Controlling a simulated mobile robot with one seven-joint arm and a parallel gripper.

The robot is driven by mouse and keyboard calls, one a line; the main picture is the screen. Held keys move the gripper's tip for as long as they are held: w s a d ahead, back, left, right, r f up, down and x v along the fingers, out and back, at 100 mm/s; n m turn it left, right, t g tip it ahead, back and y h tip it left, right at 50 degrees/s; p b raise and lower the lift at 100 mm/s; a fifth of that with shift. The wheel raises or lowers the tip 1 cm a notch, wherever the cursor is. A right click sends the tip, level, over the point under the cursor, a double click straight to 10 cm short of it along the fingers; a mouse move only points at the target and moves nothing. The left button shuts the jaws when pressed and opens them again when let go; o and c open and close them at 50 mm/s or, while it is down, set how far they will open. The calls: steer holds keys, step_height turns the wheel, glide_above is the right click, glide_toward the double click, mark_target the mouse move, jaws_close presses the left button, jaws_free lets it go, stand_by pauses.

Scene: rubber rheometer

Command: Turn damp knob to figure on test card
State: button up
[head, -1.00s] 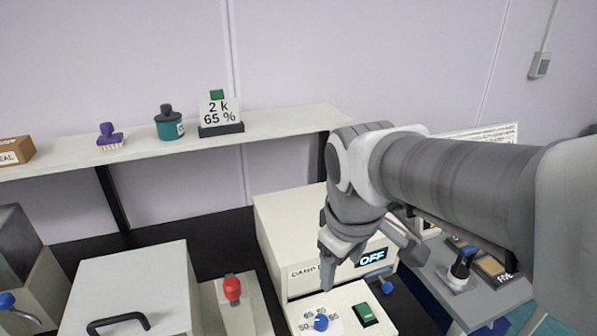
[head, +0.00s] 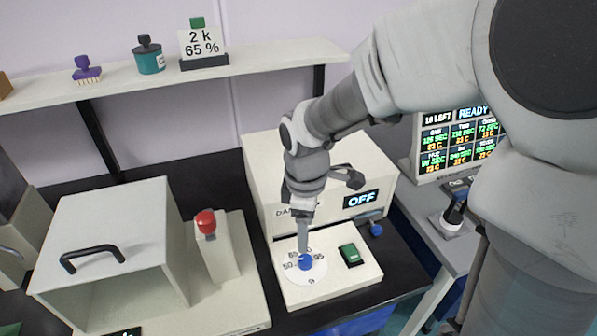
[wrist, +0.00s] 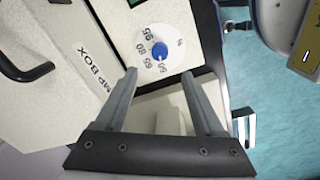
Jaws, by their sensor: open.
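The damp knob (head: 305,262) is a small blue knob on a white dial plate with printed figures, on the front panel of the damp box (head: 262,165). In the wrist view the knob (wrist: 159,50) sits beyond my fingertips, between their lines, with the dial figures around it. The test card (head: 203,42) on the shelf reads "2 k 65 %". My gripper (wrist: 158,75) is open and empty, its two fingers apart. In the head view it points down just above the dial. I cannot tell from there whether a finger touches the knob.
A green switch (head: 351,254) is right of the dial, and the box display (head: 361,200) reads OFF. A red knob (head: 206,222) stands to the left, beside a box with a black handle (head: 92,258). A screen (head: 459,140) reads READY at right.

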mark_target(305, 259)
steer(key=f+b, duration=0.1)
steer(key=f, duration=0.4)
steer(key=f+b, duration=0.1)
steer(key=f, duration=0.4)
steer(key=shift+w+d, duration=0.1)
steer(key=shift+w, duration=0.1)
jaws_close()
